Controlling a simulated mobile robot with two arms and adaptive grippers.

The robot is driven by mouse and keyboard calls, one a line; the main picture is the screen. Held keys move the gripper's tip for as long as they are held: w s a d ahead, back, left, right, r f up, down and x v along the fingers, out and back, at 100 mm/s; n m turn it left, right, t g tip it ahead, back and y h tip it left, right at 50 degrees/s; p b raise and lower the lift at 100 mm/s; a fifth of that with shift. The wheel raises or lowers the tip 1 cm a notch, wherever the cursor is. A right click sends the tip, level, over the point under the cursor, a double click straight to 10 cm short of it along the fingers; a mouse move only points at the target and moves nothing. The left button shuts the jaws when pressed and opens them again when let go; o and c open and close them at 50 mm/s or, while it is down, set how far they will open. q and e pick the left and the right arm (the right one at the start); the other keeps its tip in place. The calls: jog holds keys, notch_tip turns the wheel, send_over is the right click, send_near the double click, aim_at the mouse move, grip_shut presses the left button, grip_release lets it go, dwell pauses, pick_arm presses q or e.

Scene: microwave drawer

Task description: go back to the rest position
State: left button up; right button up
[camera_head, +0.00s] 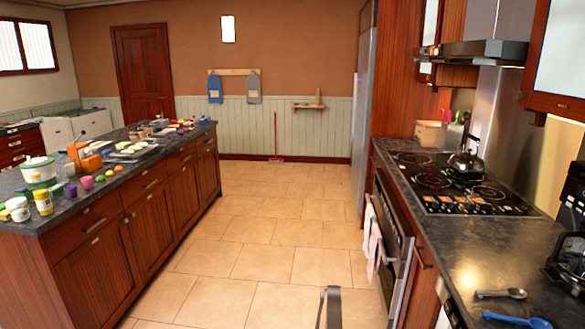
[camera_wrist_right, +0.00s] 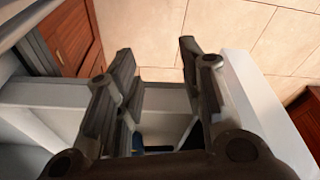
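My right gripper (camera_wrist_right: 155,52) shows in the right wrist view with its two dark fingers spread apart. Nothing is between the fingertips. It points over the tiled floor (camera_wrist_right: 150,30), with a red-brown cabinet front to its left and pale surfaces behind and below the fingers. In the head view a small grey metal part shows at the bottom edge; it looks like part of my own arm, but I cannot tell which. My left gripper does not show clearly in either view.
A long island (camera_head: 125,215) with many small items stands on the left. Towels (camera_head: 372,240) hang from the oven. The tiled aisle (camera_head: 270,225) between is clear.

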jog(key=s+d+f+g, duration=0.1)
jog(key=s+d+f, duration=0.2)
jog(key=s+f, duration=1.5)
notch_tip(320, 180, down, 4)
jog(key=shift+s+d+r+g, duration=0.15)
jog(key=shift+s+r+g, duration=0.05)
jog(key=shift+s+g, duration=0.15)
